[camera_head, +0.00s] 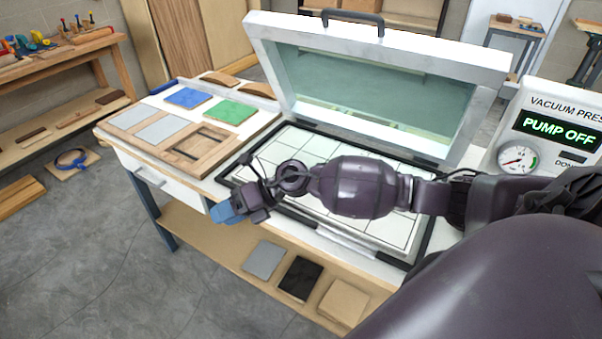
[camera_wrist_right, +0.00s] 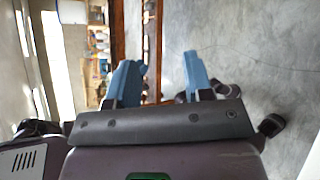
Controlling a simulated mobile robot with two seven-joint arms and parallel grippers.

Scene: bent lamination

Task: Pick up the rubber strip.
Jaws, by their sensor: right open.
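I cannot tell for certain which thing is the rubber strip. A black band (camera_head: 420,245) borders the white gridded bed (camera_head: 316,150) of the press. My right gripper (camera_head: 228,210) has blue fingertips and hangs near the bench's front edge, just left of the bed's front left corner. In the right wrist view the right gripper (camera_wrist_right: 160,78) is open, with nothing between its fingers. My right arm crosses the bed and hides part of it. My left gripper is out of view.
The press lid (camera_head: 375,85) stands open. Blue (camera_head: 188,97) and green (camera_head: 231,112) squares lie on a board, with a wooden frame (camera_head: 197,147) nearby. A black panel (camera_head: 300,278) lies on the lower shelf. The pump box (camera_head: 550,130) reads "PUMP OFF". Floor at left front is clear.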

